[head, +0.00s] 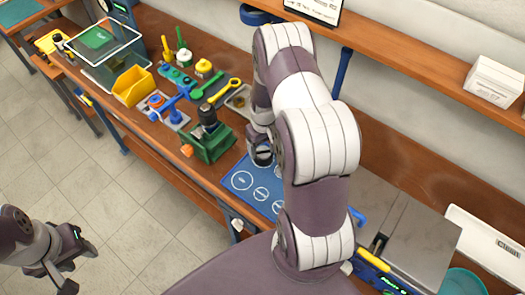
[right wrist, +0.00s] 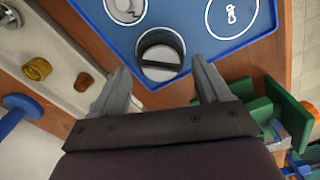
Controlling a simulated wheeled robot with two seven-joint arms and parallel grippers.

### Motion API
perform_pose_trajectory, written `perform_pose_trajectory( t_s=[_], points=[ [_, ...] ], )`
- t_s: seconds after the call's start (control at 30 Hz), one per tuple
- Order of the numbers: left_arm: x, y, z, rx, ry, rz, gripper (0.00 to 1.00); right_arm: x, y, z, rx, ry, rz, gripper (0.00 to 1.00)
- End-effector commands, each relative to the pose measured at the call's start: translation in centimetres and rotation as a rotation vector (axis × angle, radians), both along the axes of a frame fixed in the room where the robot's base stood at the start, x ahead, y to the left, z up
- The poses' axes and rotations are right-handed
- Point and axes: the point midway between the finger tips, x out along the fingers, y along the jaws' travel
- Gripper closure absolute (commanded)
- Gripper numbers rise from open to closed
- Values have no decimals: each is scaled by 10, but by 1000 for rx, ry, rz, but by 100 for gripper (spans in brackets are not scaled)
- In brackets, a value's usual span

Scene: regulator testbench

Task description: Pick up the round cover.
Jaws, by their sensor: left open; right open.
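The round cover (right wrist: 160,47) is a grey and dark ring-like piece with a flat bar across its top. It rests on the blue mat (right wrist: 205,45). My right gripper (right wrist: 161,67) is open, its two fingers on either side of the cover's near part in the right wrist view; I cannot tell if they touch it. In the head view the cover (head: 263,158) is partly hidden by my right arm, beside the blue mat's printed circles. My left gripper (head: 62,258) is open and empty, above the floor at the lower left.
A green block holder (head: 208,143) with a black-topped tool stands left of the mat. A tray with brass pieces (right wrist: 38,68) lies on the mat's other side. A yellow bin (head: 132,86), clear box and several tools fill the bench further left. A grey panel (head: 410,235) lies right.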

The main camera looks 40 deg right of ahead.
Motion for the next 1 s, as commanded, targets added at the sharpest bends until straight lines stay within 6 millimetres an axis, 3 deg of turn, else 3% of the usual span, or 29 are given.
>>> perform_pose_trajectory(
  t_s=[0.1,0.23,0.47,0.6,1.0],
  points=[
    [0,0,17,0,-1,0,57,3,2,-18,3,5,1,24],
    [0,0,19,0,0,0,57,4,1,-39,1,3,1,24],
    [0,0,18,0,0,0,57,5,1,-44,0,1,1,24],
    [0,0,18,0,0,0,57,5,1,-44,0,1,1,62],
    [0,0,13,0,0,0,57,6,1,-36,-1,-3,0,62]
  ],
)
